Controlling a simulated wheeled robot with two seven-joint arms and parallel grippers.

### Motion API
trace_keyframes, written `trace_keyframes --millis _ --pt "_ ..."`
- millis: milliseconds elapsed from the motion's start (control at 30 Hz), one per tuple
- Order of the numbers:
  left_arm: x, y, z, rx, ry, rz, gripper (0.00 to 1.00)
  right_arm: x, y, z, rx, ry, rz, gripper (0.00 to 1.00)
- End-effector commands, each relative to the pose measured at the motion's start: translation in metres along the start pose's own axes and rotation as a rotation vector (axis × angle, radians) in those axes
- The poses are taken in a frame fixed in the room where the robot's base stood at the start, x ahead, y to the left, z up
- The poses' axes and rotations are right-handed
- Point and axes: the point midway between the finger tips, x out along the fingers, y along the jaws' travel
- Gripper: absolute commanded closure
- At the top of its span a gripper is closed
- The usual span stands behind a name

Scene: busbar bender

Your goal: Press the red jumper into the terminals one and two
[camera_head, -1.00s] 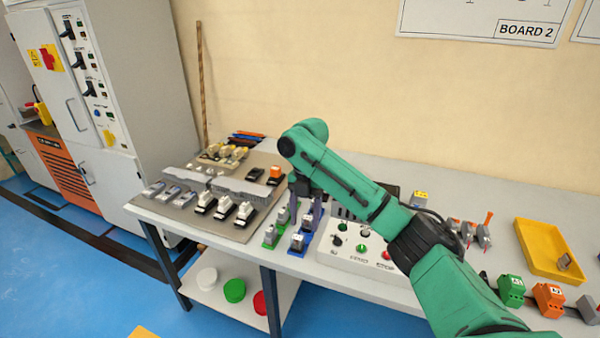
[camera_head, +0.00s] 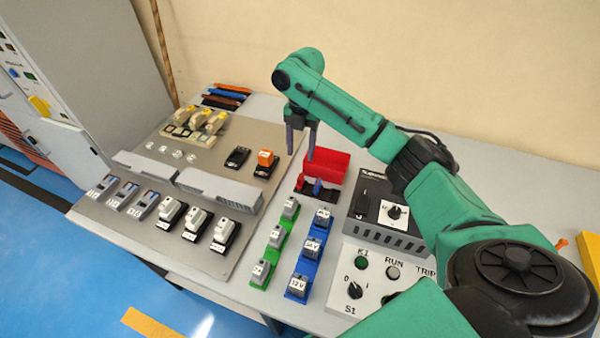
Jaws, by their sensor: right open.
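My right gripper (camera_head: 301,148) hangs above the table with its two dark fingers pointing down. The fingers are apart and nothing shows between them. Just below and right of it is a red open bin (camera_head: 330,160). In front of the bin, a small upright red piece (camera_head: 300,182) and a blue piece (camera_head: 317,187) stand on a dark base; the red one may be the jumper, but it is too small to tell. Grey terminal blocks stand on a green strip (camera_head: 274,238) and a blue strip (camera_head: 309,250). I cannot tell which are terminals one and two. My left gripper is not in view.
A grey panel (camera_head: 140,205) with breakers, switches and grey ducts lies left of the strips. A black unit with a dial (camera_head: 395,212) and a control box (camera_head: 361,262) stand to the right. Coloured bars (camera_head: 222,97) lie at the back. Bare table lies behind the bin.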

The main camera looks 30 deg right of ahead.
Motion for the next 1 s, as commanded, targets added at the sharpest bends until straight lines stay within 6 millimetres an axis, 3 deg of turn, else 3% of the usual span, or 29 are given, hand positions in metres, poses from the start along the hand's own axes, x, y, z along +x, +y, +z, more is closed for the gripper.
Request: trace_keyframes --millis 100,233,500,767,900,933,1000 --pt "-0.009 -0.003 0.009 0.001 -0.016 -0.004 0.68 0.029 -0.001 -0.001 0.0 0.003 -0.004 0.44" --pt "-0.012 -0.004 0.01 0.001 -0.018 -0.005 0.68 0.05 -0.001 -0.001 -0.001 0.002 -0.002 0.44" --pt "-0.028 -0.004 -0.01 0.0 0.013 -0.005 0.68 0.095 -0.004 0.0 -0.001 0.002 -0.002 0.44" --pt "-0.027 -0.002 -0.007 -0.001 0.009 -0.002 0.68 0.105 -0.004 0.0 -0.001 -0.001 0.0 0.44" --pt "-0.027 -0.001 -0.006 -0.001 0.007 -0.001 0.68 0.105 -0.004 0.001 -0.001 -0.001 0.0 0.93" --pt "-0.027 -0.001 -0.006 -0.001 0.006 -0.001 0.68 0.105 -0.004 0.001 -0.001 -0.001 0.0 1.0" --pt "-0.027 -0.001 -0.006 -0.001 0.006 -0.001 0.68 0.105 -0.004 0.001 -0.001 -0.001 0.0 1.0"
